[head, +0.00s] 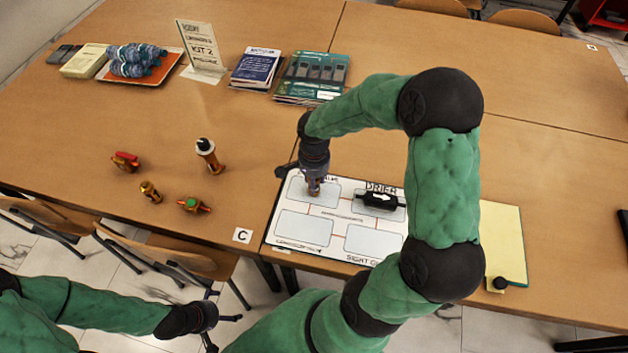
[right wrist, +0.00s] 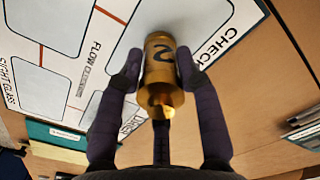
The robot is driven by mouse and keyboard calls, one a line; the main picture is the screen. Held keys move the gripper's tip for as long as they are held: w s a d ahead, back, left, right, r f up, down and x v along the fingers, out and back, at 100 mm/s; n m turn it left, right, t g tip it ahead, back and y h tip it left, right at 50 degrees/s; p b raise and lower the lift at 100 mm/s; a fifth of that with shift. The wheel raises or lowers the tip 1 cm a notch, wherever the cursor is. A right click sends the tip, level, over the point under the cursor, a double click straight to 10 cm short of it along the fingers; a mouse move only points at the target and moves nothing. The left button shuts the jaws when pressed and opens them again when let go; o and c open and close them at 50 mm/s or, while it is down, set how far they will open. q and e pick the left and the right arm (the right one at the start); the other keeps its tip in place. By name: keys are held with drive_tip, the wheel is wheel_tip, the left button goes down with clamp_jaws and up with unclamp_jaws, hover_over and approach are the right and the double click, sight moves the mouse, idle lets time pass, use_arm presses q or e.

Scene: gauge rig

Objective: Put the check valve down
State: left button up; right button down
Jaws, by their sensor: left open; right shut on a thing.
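My right gripper (head: 314,188) is shut on the check valve, a brass cylinder marked with a dark "2" (right wrist: 163,68). The valve is between the two dark fingers in the right wrist view, over the panel lettered "CHECK". In the head view it is mostly hidden by the gripper, at the upper left panel of the white board (head: 304,228). I cannot tell whether it touches the board. A black drier (head: 380,200) with a white arrow lies on the panel lettered "DRIER". My left gripper (head: 226,328) is open and empty, off the table's front edge.
Loose on the table left of the board are a red-handled valve (head: 126,161), a black-topped brass part (head: 209,156), a small brass fitting (head: 150,192) and a green-centred brass part (head: 193,205). A yellow sheet (head: 507,245) lies right of the board. The two lower panels are empty.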

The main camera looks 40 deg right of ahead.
drive_tip(key=shift+f, duration=0.2)
drive_tip(key=c, duration=0.8)
unclamp_jaws()
drive_tip(key=shift+r, duration=0.1)
drive_tip(key=shift+c, duration=0.2)
drive_tip(key=shift+r, duration=0.1)
wheel_tip(320, 180, up, 12)
drive_tip(key=p, duration=0.3)
drive_tip(key=shift+p, duration=0.4)
